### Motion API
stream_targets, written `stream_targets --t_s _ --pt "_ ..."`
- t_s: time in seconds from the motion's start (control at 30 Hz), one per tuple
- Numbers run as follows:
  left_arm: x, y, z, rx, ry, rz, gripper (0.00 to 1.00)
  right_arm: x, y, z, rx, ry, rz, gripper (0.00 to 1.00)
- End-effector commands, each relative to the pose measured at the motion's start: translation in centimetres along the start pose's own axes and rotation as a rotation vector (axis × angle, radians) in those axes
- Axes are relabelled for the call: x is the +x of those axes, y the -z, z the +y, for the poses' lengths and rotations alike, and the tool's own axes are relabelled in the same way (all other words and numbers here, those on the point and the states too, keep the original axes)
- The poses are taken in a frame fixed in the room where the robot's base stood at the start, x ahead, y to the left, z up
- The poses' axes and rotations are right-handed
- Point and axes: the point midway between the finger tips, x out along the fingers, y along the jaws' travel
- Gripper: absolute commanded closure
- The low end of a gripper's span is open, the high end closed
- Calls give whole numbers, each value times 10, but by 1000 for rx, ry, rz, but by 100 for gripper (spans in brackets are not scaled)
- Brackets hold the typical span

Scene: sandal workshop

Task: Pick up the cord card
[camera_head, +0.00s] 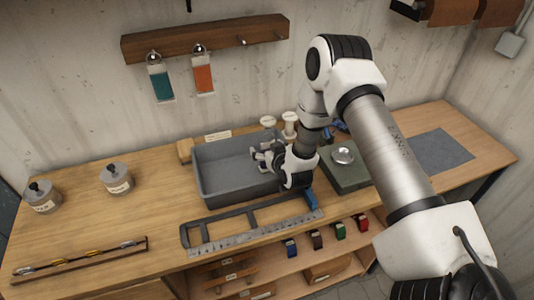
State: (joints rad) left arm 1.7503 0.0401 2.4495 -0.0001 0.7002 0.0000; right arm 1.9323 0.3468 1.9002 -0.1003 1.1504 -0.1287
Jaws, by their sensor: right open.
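Small blue (291,249), brown (317,240), green (340,231) and red (362,223) pieces sit in a row on the shelf below the bench's front edge. They look like wound cards, but they are too small to tell for sure. A teal card (162,83) and an orange card (203,79) hang from the wall rack. I cannot tell which of these is the cord card. My right gripper (262,157) is open over the right part of the grey bin (207,183), apart from all of these cards. My left gripper is not in view.
A metal ruler frame (250,236) lies in front of the bin. A green block with a round metal dish (343,156) stands right of it. Two lidded pots (117,178) and a narrow tool tray (80,262) are at left. The bench's left middle is clear.

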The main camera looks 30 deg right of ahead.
Motion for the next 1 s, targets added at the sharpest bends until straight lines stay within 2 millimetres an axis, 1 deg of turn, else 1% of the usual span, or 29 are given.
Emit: stream_targets --t_s 0.13,0.17,0.2,0.27,0.3,0.33,0.37,0.63,0.73,0.87,1.0 --pt "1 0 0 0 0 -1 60 0 0 0 1 0 0 18" --pt "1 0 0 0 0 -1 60 0 0 0 1 0 0 21" --pt "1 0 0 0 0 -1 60 0 0 0 1 0 0 36" --pt "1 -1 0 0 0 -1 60 0 0 0 1 0 0 57" --pt "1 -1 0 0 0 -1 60 0 0 0 1 0 0 71" --pt "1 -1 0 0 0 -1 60 0 0 0 1 0 0 82" --pt "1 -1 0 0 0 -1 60 0 0 0 0 0 0 84" --pt "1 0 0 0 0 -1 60 0 -1 0 0 0 -2 84" --pt "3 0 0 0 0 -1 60 -1 2 0 1 0 -1 84" --pt "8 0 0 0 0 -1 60 -6 15 0 3 0 2 84" --pt "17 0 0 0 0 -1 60 -16 40 0 4 -1 5 84"
